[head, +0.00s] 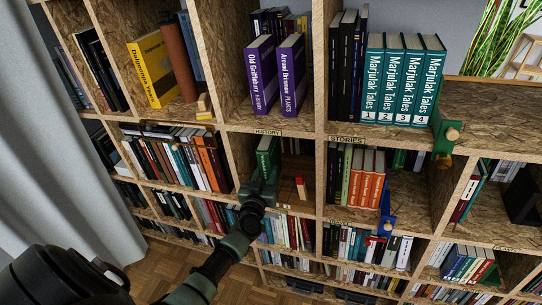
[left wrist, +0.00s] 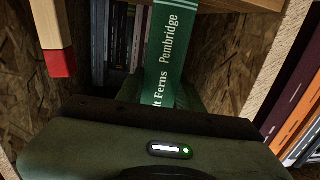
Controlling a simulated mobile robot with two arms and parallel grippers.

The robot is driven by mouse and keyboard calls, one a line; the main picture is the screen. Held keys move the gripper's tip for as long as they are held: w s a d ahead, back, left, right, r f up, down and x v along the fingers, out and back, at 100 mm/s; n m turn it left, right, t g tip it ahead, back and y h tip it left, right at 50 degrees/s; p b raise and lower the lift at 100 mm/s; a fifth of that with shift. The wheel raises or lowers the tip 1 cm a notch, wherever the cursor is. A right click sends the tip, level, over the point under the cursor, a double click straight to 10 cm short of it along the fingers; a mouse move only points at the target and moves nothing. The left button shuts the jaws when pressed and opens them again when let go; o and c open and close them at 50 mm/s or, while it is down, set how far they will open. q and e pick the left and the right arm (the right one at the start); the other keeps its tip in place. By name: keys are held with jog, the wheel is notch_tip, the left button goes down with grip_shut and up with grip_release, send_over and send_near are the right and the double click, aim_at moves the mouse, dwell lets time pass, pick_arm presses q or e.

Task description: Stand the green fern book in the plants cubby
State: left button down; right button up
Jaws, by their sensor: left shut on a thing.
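The green fern book (head: 268,158) is inside the cubby below the HISTORY label, near its left side. It looks roughly upright. Its spine shows in the left wrist view (left wrist: 170,52), with "Ferns" and "Pembridge" readable. My left gripper (head: 262,186) is shut on the book's lower part at the cubby's front. The fingers are mostly hidden in both views. I cannot tell whether the book touches the shelf board. The cubby's own label is not readable; my arm covers part of its front edge. My right gripper is not in view.
A red-tipped wooden block (head: 300,188) stands right of the gripper in the same cubby, and also shows in the left wrist view (left wrist: 52,40). Darker books stand behind (left wrist: 118,40). Purple books (head: 262,76) stand above; orange books (head: 369,180) fill part of the right cubby.

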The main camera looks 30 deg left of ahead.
pick_arm(q)
jog(key=shift+r, duration=0.1)
jog(key=c, duration=0.8)
grip_release()
jog(key=shift+s, duration=0.1)
jog(key=shift+c, duration=0.2)
jog(key=shift+f, duration=0.25)
jog(key=shift+c, duration=0.6)
jog(key=shift+r, duration=0.1)
jog(key=shift+w, duration=0.2)
jog(key=shift+x, duration=0.8)
